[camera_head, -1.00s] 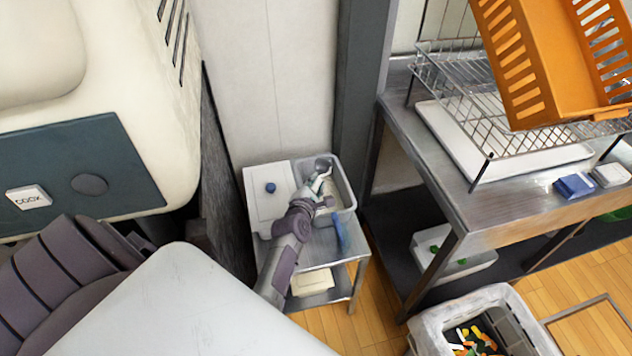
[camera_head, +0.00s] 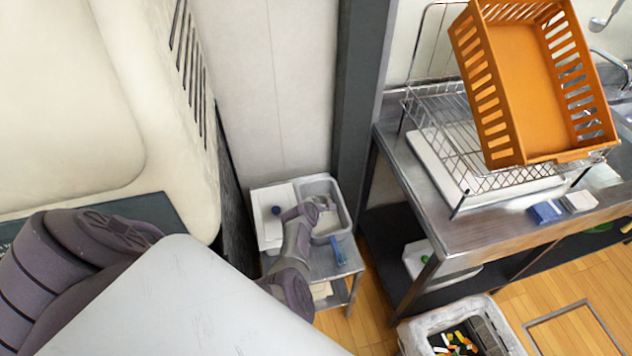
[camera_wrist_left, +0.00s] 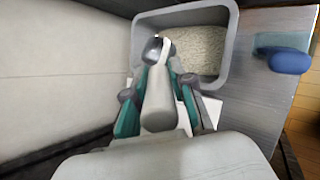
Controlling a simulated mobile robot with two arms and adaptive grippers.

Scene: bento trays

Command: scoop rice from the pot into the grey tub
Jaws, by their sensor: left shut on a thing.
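A grey tub (camera_head: 347,213) stands on the small metal side table, and its rim (camera_wrist_left: 232,45) also shows in the left wrist view. Pale, rice-like grains (camera_wrist_left: 200,48) cover its bottom. My left gripper (camera_head: 322,207) is over the tub; in the left wrist view my gripper (camera_wrist_left: 160,78) is shut on a scoop (camera_wrist_left: 152,50). The scoop has a pale handle and a dark bowl, at the tub's left side. Whether the bowl holds rice, or touches the grains, I cannot tell. No pot can be clearly picked out. My right gripper is not in view.
A blue-handled object (camera_head: 338,250) lies at the table's front right. A steel counter (camera_head: 470,235) with a drying rack and orange basket (camera_head: 535,90) is at the right. A bin (camera_head: 410,338) stands below.

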